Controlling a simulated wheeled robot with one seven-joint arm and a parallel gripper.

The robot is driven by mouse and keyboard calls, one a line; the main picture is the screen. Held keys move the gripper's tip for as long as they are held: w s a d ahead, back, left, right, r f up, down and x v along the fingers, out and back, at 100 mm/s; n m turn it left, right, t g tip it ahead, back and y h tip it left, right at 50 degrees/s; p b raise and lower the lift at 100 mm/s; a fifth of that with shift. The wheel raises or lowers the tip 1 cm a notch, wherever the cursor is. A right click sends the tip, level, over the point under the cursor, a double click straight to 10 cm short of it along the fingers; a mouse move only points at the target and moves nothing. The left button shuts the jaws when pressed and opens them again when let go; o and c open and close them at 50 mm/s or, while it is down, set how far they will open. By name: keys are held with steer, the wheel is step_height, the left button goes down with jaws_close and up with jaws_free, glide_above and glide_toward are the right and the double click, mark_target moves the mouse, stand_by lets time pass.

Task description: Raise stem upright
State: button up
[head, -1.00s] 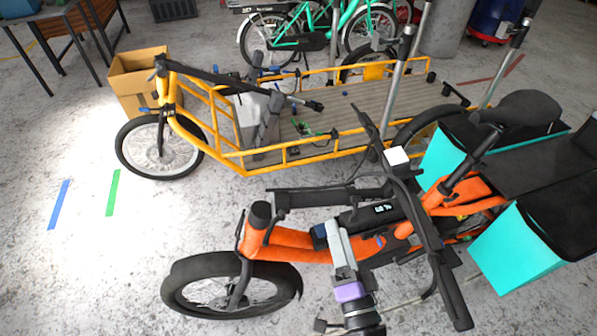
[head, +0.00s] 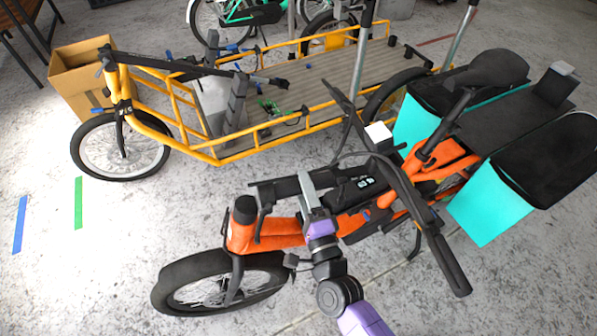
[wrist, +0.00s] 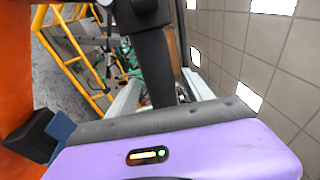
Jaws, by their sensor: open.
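The orange bike (head: 275,232) stands in the foreground. Its black stem (head: 281,188) lies folded back, nearly level, above the orange frame, from the front post (head: 243,215) toward the handlebar (head: 432,235). My gripper (head: 306,183) is at the stem's middle in the head view, its grey fingers reaching across it. In the wrist view, a black bar that looks like the stem (wrist: 157,65) lies between the open fingers (wrist: 165,95), with gaps at the sides. Whether a finger touches it cannot be told.
A display (head: 364,184) and a white box (head: 378,133) sit near the handlebar. Turquoise panniers (head: 490,213) hang at the rear. A yellow cargo bike (head: 215,155) stands behind.

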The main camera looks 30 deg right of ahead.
steer(key=shift+x, duration=1.95)
jaws_close()
